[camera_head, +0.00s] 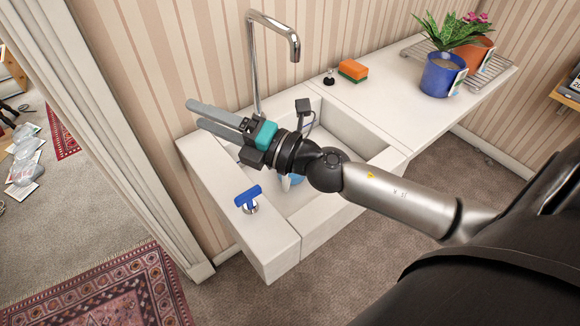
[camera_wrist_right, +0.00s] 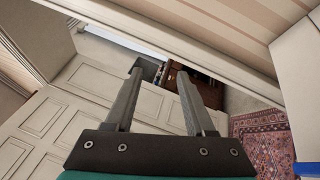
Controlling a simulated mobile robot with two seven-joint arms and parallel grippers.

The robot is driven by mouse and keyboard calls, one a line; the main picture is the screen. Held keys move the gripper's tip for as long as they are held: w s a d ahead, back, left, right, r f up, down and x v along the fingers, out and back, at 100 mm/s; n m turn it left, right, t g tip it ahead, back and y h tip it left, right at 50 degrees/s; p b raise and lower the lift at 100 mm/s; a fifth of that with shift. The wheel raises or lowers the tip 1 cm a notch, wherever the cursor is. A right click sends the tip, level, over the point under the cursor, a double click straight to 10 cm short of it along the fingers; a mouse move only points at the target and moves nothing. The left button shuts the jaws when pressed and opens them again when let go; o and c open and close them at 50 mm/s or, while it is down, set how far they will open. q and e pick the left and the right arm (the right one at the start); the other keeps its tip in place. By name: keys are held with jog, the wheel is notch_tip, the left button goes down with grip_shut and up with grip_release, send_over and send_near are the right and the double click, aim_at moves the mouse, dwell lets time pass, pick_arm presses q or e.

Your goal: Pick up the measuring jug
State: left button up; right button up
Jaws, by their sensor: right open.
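I cannot make out the measuring jug for certain. A blue piece (camera_head: 291,181) shows in the sink just below my right arm, mostly hidden by it; I cannot tell whether it is part of the jug. My right gripper (camera_head: 189,112) is open and empty, above the left end of the sink near the striped wall, its fingers pointing left. In the right wrist view its two fingers (camera_wrist_right: 160,78) stand apart with nothing between them. My left gripper is not in view.
The white sink (camera_head: 283,255) has a tall tap (camera_head: 257,60) and a blue handle (camera_head: 247,197). An orange sponge (camera_head: 353,70), a small black item (camera_head: 329,77) and a blue plant pot (camera_head: 440,77) stand on the counter (camera_head: 400,98). The counter's middle is clear.

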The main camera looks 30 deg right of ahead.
notch_tip(320, 180, down, 4)
jog(key=s+a+n+g+y, duration=0.1)
jog(key=n+g+y, duration=0.1)
jog(key=n+g, duration=0.45)
jog(key=n+g+h, duration=0.6)
jog(key=n+h, duration=0.3)
jog(key=h, duration=0.1)
send_near(285, 191)
jog(key=shift+m, duration=0.25)
jog(key=shift+w+r+b+x, duration=0.15)
jog(key=shift+b+x, duration=0.3)
jog(key=shift+x, duration=0.85)
jog(key=shift+w+b+x, duration=0.3)
jog(key=shift+b+x, duration=0.15)
jog(key=shift+x, duration=0.85)
jog(key=shift+w+r+b+x, duration=0.15)
jog(key=shift+b+x, duration=0.3)
jog(key=shift+x, duration=0.85)
jog(key=shift+c, duration=0.4)
grip_shut()
